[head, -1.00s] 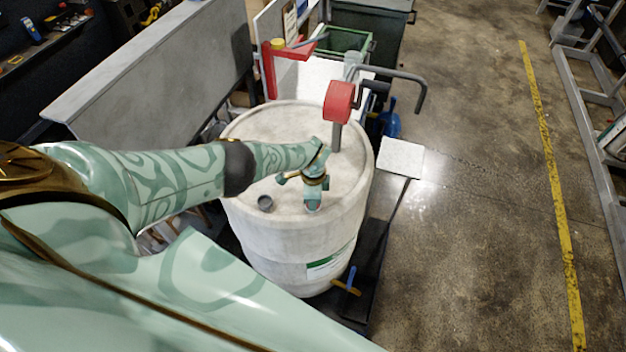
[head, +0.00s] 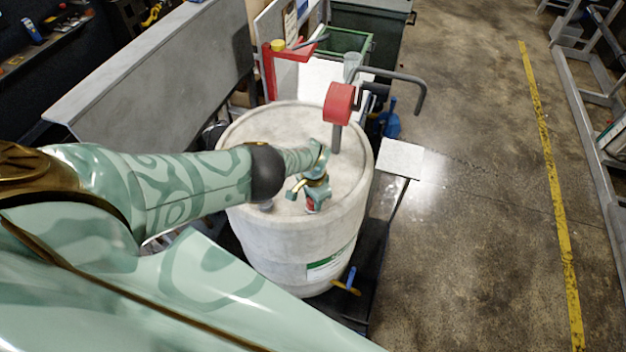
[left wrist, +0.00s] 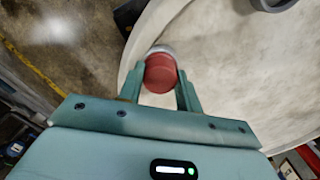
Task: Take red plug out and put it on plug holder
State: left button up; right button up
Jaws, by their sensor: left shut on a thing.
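The red plug (left wrist: 160,74) sits between the fingers of my left gripper (left wrist: 160,86) in the left wrist view, with a grey ring at its far edge. In the head view my left gripper (head: 313,202) is over the front of the white drum's lid (head: 255,128), and a small bit of red shows at its fingertips. It is shut on the plug. I cannot tell whether the plug is still seated in the lid. No plug holder can be made out for certain. My right gripper is not in view.
A red hand pump (head: 340,103) with a grey crank stands on the lid. A small red stand (head: 290,53) is behind the drum. A white square plate (head: 402,158) is to the right. A blue-handled tap (head: 350,280) juts from the drum's front. Open floor lies right.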

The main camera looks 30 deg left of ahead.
pick_arm(q)
jog(key=n, duration=0.3)
jog(key=shift+n, duration=0.4)
jog(key=o, duration=1.2)
jog(key=shift+c, duration=0.6)
